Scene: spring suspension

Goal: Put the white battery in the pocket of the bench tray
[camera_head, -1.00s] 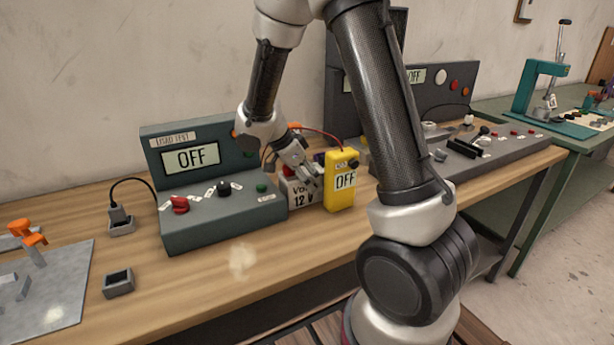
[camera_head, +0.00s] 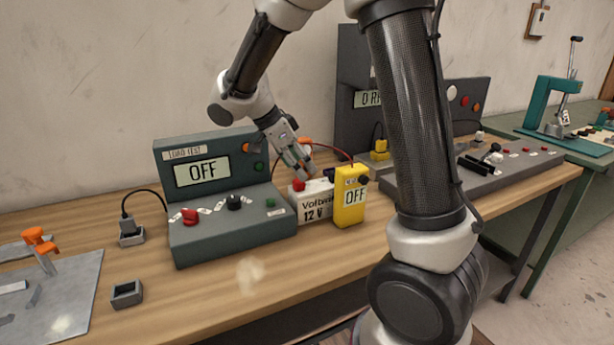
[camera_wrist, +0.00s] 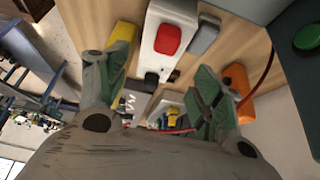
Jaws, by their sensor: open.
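The white battery (camera_head: 312,205), lettered 12 V, stands upright on the bench between the load tester and the yellow meter. Its red and black terminals face up. My gripper (camera_head: 304,172) is open just above the battery's top. In the wrist view, the battery (camera_wrist: 177,14) shows between the spread fingers of my gripper (camera_wrist: 163,72), and no grip on it shows. A small grey open-topped holder (camera_head: 127,294) with an empty recess sits at the front left of the bench. I cannot tell whether it is the bench tray's pocket.
The load tester (camera_head: 233,227) reads OFF, close left of the battery. The yellow meter (camera_head: 350,206) stands close on its right, with a red lead behind. A metal plate with orange-handled clamps (camera_head: 62,300) lies far left. The bench front is mostly clear.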

